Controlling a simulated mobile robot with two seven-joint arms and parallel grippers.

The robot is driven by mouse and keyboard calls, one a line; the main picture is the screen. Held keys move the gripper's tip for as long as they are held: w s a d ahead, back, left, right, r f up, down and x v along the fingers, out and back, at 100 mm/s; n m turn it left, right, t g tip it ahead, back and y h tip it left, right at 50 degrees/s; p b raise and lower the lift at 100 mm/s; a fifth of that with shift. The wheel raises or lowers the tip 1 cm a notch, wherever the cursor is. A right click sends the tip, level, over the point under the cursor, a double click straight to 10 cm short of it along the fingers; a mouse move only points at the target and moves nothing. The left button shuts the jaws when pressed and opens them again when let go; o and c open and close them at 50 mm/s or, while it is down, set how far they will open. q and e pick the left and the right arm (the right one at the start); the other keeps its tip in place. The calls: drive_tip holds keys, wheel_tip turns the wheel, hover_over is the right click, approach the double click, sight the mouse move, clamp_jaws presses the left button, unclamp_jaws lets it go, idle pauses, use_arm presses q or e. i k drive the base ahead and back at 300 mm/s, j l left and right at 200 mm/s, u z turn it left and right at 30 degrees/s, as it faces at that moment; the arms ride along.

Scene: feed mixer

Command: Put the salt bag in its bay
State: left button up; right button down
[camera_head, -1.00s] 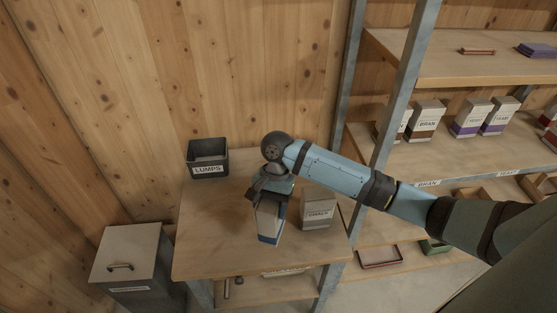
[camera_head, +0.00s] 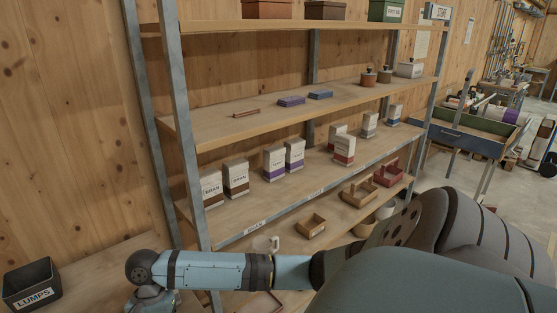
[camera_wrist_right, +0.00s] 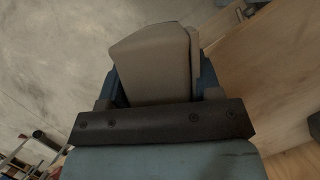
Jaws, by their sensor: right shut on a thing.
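My right gripper (camera_wrist_right: 160,95) is shut on a pale bag (camera_wrist_right: 153,62) in the right wrist view. Its label is not readable here; one second ago the held bag showed a blue band at its lower end. In the head view only my right wrist shows at the bottom left; the fingers and bag are below the picture. The bay for salt cannot be read. On the middle shelf (camera_head: 330,172), a grey-white bag (camera_head: 370,124) and a blue-banded bag (camera_head: 393,115) stand towards the right end. My left gripper is not in view.
Brown-banded bran bags (camera_head: 236,178), purple-banded bags (camera_head: 274,163) and red-banded bags (camera_head: 344,149) share the shelf, with gaps between groups. Metal uprights (camera_head: 188,150) frame the rack. Wooden trays (camera_head: 359,192) sit below. A LUMPS box (camera_head: 32,284) stands on the table.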

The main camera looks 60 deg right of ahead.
sight(405, 132)
drive_tip(key=k+z, duration=0.1)
drive_tip(key=z, duration=2.4)
drive_tip(key=i+z, duration=0.1)
drive_tip(key=z, duration=0.25)
drive_tip(key=i+z, duration=0.1)
drive_tip(key=z, duration=0.25)
drive_tip(key=i+z, duration=0.1)
drive_tip(key=z, duration=0.25)
drive_tip(key=i+j, duration=0.3)
drive_tip(key=i, duration=0.15)
drive_tip(key=i+j, duration=0.45)
drive_tip(key=i, duration=2.5)
drive_tip(key=i+u, duration=0.15)
drive_tip(key=i, duration=1.1)
drive_tip(key=u, duration=1.3)
drive_tip(key=i+l, duration=0.05)
drive_tip(key=l, duration=0.05)
